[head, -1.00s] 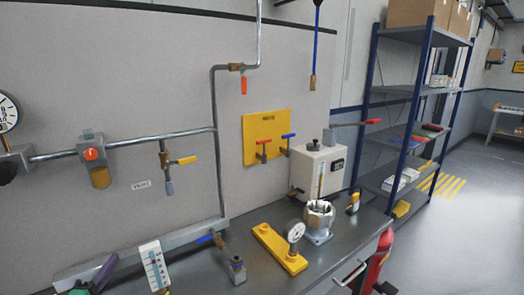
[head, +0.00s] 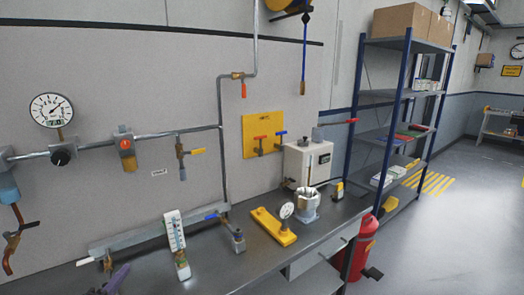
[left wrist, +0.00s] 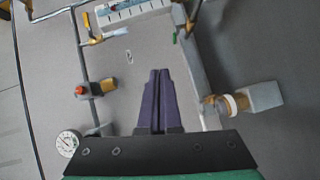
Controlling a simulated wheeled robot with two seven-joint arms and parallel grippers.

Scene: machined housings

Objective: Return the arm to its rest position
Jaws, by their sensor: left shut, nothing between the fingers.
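My left gripper (head: 122,270) shows at the bottom left of the head view, low in front of the bench's left end. Only its purple fingers show there. In the left wrist view the two purple fingers (left wrist: 158,72) lie side by side, shut with nothing between them. The wall with its pipe, gauge and valves shows behind them in that view. My right gripper is not in view.
Open floor (head: 455,230) lies to the right.

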